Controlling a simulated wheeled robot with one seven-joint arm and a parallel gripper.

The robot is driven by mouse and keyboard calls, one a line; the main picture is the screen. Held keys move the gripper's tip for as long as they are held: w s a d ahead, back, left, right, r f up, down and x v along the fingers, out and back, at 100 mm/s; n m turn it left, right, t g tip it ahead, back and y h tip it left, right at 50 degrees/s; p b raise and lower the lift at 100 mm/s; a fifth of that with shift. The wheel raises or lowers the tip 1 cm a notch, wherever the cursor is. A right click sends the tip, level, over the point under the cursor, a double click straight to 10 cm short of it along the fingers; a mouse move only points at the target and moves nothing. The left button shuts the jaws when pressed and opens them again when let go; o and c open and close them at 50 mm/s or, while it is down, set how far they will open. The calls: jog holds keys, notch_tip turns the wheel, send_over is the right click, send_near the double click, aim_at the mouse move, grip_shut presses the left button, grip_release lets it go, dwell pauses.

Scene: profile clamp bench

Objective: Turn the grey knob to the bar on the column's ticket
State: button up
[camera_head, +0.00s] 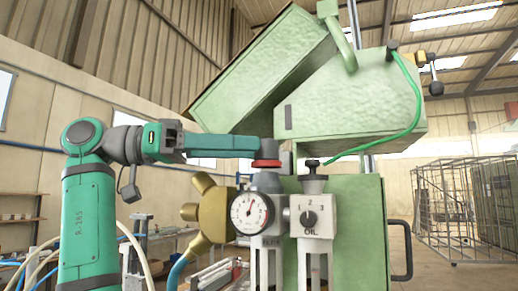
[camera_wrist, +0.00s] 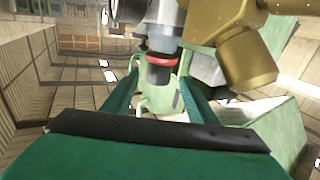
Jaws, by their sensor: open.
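The grey knob (camera_head: 268,181) tops the regulator block, with a red ring (camera_head: 267,163) and a dark grey cap above it. It also shows upside down in the wrist view (camera_wrist: 163,42). My gripper (camera_head: 262,146) reaches in from the left at cap height. In the wrist view my gripper (camera_wrist: 160,80) has its two green fingers apart, with the ring and cap seen between or just beyond the tips; I cannot tell whether they touch. The white dial gauge (camera_head: 251,213) is below the knob, its needle pointing roughly upward. I cannot make out a ticket on the green column (camera_head: 359,225).
An oil selector (camera_head: 310,218) marked 1, 2, 3 is on the right. The tilted green machine head (camera_head: 350,103) overhangs above. A wire cage (camera_head: 465,210) stands far right.

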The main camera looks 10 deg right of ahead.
jog(key=a, duration=0.6)
jog(key=shift+w+a, duration=0.2)
jog(key=shift+w, duration=0.1)
jog(key=shift+w+d, duration=0.1)
jog(key=shift+w, duration=0.05)
